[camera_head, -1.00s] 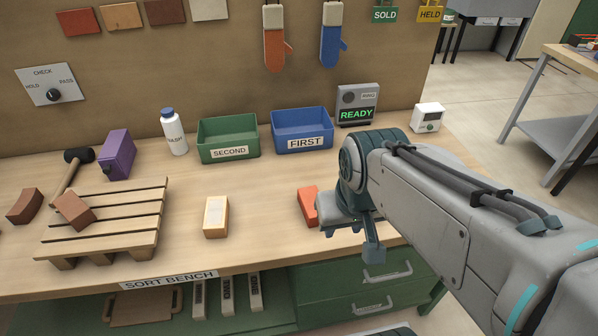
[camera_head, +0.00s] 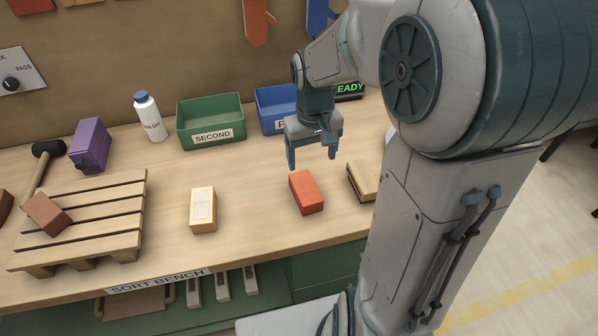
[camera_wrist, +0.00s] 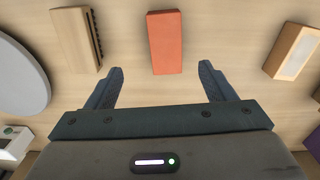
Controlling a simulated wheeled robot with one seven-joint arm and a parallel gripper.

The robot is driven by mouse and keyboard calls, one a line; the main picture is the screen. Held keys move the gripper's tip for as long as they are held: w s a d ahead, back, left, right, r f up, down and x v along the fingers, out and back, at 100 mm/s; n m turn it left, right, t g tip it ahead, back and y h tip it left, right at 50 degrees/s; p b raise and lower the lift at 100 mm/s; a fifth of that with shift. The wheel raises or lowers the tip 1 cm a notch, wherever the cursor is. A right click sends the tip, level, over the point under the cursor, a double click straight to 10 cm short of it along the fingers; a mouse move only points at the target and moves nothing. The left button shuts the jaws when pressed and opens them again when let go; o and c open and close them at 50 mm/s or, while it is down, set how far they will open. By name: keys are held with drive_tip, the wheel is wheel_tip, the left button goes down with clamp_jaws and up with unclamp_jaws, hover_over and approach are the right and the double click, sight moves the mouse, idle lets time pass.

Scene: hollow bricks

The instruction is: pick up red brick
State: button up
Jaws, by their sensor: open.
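The red brick (camera_head: 307,193) lies on the bench in front of my gripper in the head view. In the wrist view the red brick (camera_wrist: 165,42) is at the top middle, lined up between the two fingers but beyond their tips. My gripper (camera_head: 312,162) is open and empty, above the bench just behind the brick, fingers pointing down. In the wrist view my gripper's (camera_wrist: 163,78) fingers are spread wider than the brick and apart from it.
A tan block (camera_head: 363,182) lies just right of the red brick. A cream-faced brick (camera_head: 203,211) lies to the left. A slatted pallet (camera_head: 95,222) holds a brown brick (camera_head: 46,213). Green (camera_head: 210,121) and blue (camera_head: 272,108) bins stand behind.

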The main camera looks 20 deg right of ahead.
sight(305, 187)
wheel_tip(305, 187, down, 9)
drive_tip(key=shift+w+a+r, duration=0.1)
drive_tip(key=shift+w+r, duration=0.05)
drive_tip(key=shift+r, duration=0.05)
drive_tip(key=f, duration=0.4)
drive_tip(key=shift+w+a+f, duration=0.1)
drive_tip(key=shift+w+a, duration=0.3)
drive_tip(key=shift+f, duration=0.55)
drive_tip(key=c, duration=1.4)
drive_tip(key=shift+r, duration=0.1)
